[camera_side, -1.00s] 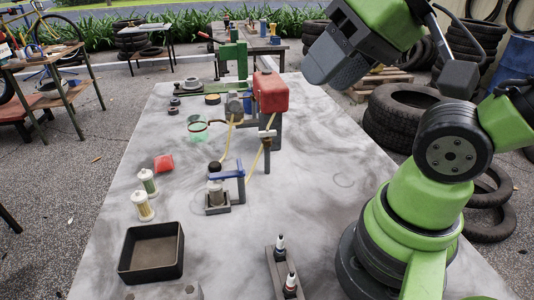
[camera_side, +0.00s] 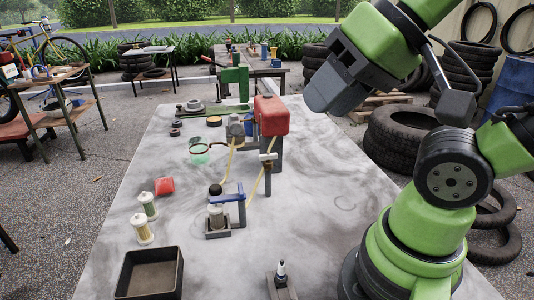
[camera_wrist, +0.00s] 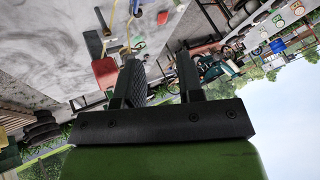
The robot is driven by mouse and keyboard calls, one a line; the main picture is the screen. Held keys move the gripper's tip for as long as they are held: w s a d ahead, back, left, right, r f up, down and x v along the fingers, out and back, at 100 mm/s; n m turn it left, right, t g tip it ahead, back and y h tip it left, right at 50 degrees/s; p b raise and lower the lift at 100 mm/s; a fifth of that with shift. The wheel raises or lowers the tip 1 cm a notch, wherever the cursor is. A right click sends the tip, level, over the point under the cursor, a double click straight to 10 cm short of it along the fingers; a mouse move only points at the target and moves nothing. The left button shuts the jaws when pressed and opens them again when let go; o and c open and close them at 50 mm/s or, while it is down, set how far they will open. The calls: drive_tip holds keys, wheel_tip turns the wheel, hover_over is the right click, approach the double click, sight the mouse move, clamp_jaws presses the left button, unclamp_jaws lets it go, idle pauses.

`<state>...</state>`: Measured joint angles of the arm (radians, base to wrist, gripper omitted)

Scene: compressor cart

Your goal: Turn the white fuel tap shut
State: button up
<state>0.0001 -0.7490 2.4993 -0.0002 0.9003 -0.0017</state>
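The white fuel tap (camera_side: 268,157) sits at the top of a dark post on the table, just below and in front of the red fuel tank (camera_side: 271,115). A yellow hose runs down near it. My gripper (camera_side: 318,102) hangs in the air to the upper right of the tank, apart from it and the tap. In the wrist view my gripper (camera_wrist: 158,75) shows two dark fingers spread apart with nothing between them. The red tank also shows there (camera_wrist: 105,73), left of the fingers. I cannot clearly make out the tap in the wrist view.
A blue-handled valve (camera_side: 228,197), a black tray (camera_side: 150,272), filter canisters (camera_side: 142,229), a red packet (camera_side: 164,186) and a green clamp stand (camera_side: 235,84) are on the table (camera_side: 325,230). The table's right half is mostly clear. Tyres (camera_side: 400,135) are stacked beyond its right edge.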

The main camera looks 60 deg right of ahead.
drive_tip(key=w+d+n+g+h, duration=0.1)
drive_tip(key=w+d+n+g, duration=0.15)
drive_tip(key=w, duration=0.35)
drive_tip(key=n+g+h, duration=0.1)
drive_tip(key=n+g, duration=0.4)
drive_tip(key=n, duration=0.5)
hover_over(268, 157)
wheel_tip(268, 157, down, 10)
drive_tip(key=shift+w+d+f+n, duration=0.1)
drive_tip(key=shift+d+f+n, duration=0.15)
drive_tip(key=shift+f, duration=0.45)
wheel_tip(268, 157, down, 9)
drive_tip(key=shift+r, duration=0.1)
drive_tip(key=shift+c, duration=0.4)
clamp_jaws()
